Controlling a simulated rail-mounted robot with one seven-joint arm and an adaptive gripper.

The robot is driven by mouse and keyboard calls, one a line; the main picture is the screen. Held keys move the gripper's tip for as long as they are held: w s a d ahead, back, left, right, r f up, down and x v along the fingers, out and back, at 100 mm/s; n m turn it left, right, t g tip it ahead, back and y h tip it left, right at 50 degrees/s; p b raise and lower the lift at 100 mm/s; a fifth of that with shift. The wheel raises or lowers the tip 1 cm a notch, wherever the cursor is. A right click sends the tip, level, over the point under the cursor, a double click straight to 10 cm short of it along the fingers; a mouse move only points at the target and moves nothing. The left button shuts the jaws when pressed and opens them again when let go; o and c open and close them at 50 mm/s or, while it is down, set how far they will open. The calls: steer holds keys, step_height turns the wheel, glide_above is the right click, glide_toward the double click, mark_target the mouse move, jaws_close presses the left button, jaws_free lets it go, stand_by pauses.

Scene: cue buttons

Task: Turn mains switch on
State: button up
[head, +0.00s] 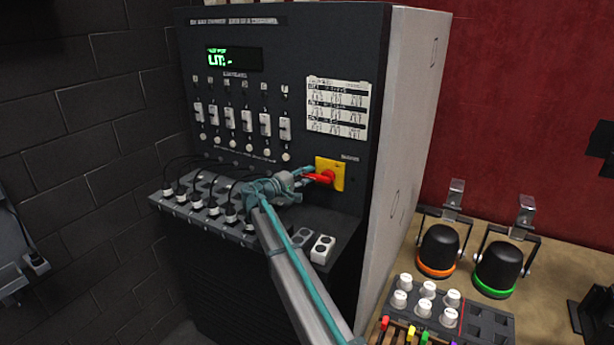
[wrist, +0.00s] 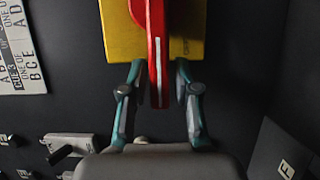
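The mains switch is a red handle (head: 321,178) on a yellow plate (head: 338,168), low on the right of the dark cabinet front. In the wrist view the red handle (wrist: 156,45) has a white line and stands upright in the picture, in front of the yellow plate (wrist: 122,35). My gripper (head: 306,176) is at the handle. In the wrist view my gripper (wrist: 158,80) has one finger on each side of the handle's lower end, with a narrow gap showing, so it looks open around it. Whether a finger touches the handle is hard to tell.
A ledge (head: 340,236) with plugs and black cables sticks out below my gripper. Slider switches (head: 247,121), a lit display (head: 233,59) and a printed card (head: 338,107) are on the cabinet above. Two lamps (head: 438,250) and a knob panel (head: 470,322) stand on the right-hand bench.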

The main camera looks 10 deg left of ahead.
jaws_close()
steer(key=shift+b, duration=0.45)
steer(key=shift+r+m+y+b, duration=0.25)
steer(key=shift+m+b, duration=0.35)
steer(key=shift+b, duration=0.55)
steer(key=shift+d+r+m+g+y+b, duration=0.15)
steer(key=shift+r+m+g+y+b, duration=0.25)
steer(key=shift+r+m+b, duration=0.3)
steer(key=shift+o, duration=2.1)
jaws_free()
steer(key=v, duration=1.2)
steer(key=shift+f, duration=0.15)
